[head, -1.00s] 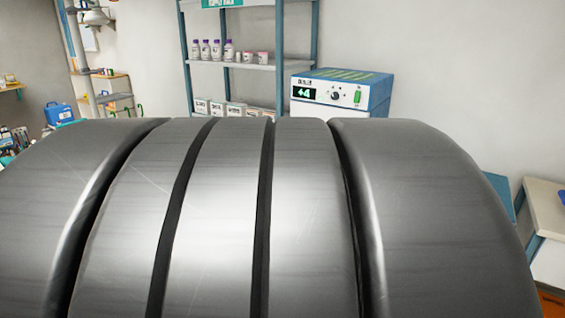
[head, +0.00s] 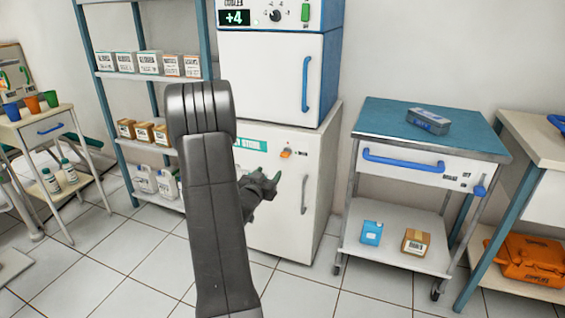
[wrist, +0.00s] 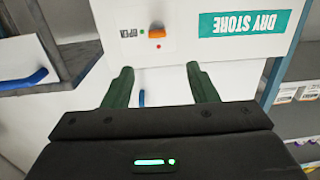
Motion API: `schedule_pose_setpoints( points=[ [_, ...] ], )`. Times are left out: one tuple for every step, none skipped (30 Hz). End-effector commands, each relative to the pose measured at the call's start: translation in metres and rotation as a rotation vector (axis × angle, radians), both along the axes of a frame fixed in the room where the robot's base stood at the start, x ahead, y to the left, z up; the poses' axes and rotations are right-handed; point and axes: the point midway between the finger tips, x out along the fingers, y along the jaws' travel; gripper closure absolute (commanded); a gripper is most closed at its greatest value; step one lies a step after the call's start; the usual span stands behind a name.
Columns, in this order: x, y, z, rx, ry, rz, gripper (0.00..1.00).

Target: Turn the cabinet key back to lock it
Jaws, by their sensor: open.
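The cabinet (head: 283,225) is a white lower unit with a green label, which reads "DRY STORE" upside down in the wrist view. Its orange key (head: 286,153) sits on the upper front, lying roughly crosswise; it also shows in the wrist view (wrist: 157,32), beside an "OPEN" mark and a small red dot. The cabinet door looks closed. My gripper (head: 268,177) is in front of the cabinet, below the key in the head view. In the wrist view my gripper (wrist: 160,67) has its fingers apart and empty, with the key beyond the tips, not between them.
A cooler (head: 270,75) with a blue handle stands on the cabinet. A blue-topped trolley (head: 385,115) is to the right, and a shelf rack (head: 205,50) to the left. An orange case (head: 530,262) lies at far right. Tiled floor in front is free.

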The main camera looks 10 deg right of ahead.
Motion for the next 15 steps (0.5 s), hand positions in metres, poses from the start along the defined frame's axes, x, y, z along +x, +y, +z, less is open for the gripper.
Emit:
schedule_pose_setpoints(
  points=[
    [0.001,-0.001,-0.007,-0.010,-0.009,-0.013,0.47],
    [0.002,-0.002,-0.008,-0.015,-0.014,-0.020,0.47],
    [0.003,-0.003,-0.008,-0.018,-0.017,-0.026,0.47],
    [0.004,-0.005,-0.008,-0.020,-0.018,-0.028,0.47],
    [0.005,-0.006,-0.008,-0.020,-0.019,-0.030,0.47],
    [0.008,-0.008,-0.008,-0.020,-0.020,-0.031,0.47],
    [0.011,-0.010,-0.008,-0.020,-0.021,-0.031,0.47],
    [0.015,-0.013,-0.008,-0.020,-0.021,-0.031,0.47],
    [0.020,-0.016,-0.008,-0.020,-0.020,-0.030,0.47],
    [0.024,-0.020,-0.008,-0.021,-0.022,-0.030,0.47],
    [0.029,-0.023,-0.008,-0.020,-0.021,-0.030,0.47],
    [0.036,-0.028,-0.008,-0.020,-0.022,-0.031,0.47],
    [0.042,-0.032,-0.009,-0.019,-0.022,-0.030,0.47],
    [0.047,-0.035,-0.009,-0.019,-0.021,-0.030,0.47],
    [0.055,-0.041,-0.009,-0.019,-0.021,-0.030,0.47]
  ],
)
